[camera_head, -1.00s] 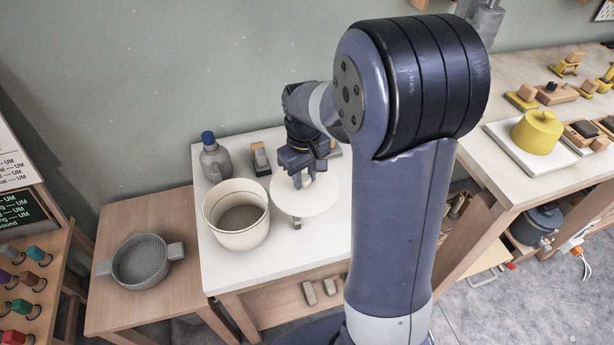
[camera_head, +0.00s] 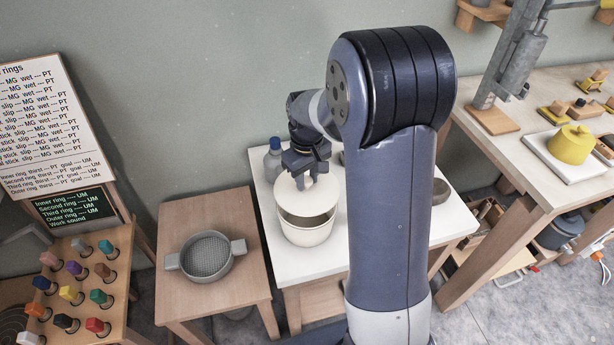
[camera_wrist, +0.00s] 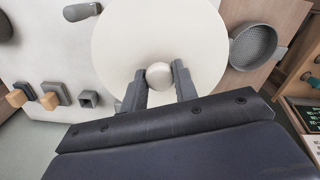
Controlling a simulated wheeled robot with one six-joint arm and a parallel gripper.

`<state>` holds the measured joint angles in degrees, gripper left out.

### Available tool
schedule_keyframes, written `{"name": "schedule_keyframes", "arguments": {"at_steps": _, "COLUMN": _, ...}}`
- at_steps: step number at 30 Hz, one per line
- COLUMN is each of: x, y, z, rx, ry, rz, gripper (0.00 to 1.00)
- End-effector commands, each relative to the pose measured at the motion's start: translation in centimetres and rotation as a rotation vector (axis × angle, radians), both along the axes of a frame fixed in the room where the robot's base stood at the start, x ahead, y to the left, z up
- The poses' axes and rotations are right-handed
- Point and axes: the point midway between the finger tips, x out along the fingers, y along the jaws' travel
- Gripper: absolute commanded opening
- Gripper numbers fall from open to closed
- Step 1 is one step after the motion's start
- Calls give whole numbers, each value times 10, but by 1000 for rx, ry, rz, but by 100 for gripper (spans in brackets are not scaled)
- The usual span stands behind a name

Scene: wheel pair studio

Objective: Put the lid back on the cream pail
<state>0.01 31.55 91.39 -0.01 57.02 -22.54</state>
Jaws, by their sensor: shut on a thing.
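The cream pail (camera_head: 305,233) stands on the white-topped table in the head view, with its dark inside showing at the near side. The round cream lid (camera_head: 290,203) is over the far part of the pail's mouth, seemingly raised above the rim. My gripper (camera_head: 306,181) is above the lid. In the wrist view, my gripper (camera_wrist: 159,82) has a finger on each side of the lid's round knob (camera_wrist: 159,75) and is shut on it. The lid's disc (camera_wrist: 130,35) hides the pail in that view.
A grey bottle with a blue cap (camera_head: 273,160) stands behind the pail. A grey sieve (camera_head: 207,256) sits on the wooden table to the left. Small blocks (camera_wrist: 55,93) stand on the white table in the wrist view. A yellow pot (camera_head: 571,145) is far right.

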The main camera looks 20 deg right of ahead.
Motion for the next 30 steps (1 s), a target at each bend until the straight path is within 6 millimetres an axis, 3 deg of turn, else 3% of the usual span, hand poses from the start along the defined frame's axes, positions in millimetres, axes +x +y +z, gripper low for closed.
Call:
{"name": "schedule_keyframes", "arguments": {"at_steps": 15, "x": 0, "y": 0, "z": -49, "rx": 0, "ry": 0, "rz": 0, "gripper": 5}}
{"name": "schedule_keyframes", "arguments": {"at_steps": 30, "x": 0, "y": 0, "z": -52, "rx": 0, "ry": 0, "rz": 0, "gripper": 5}}
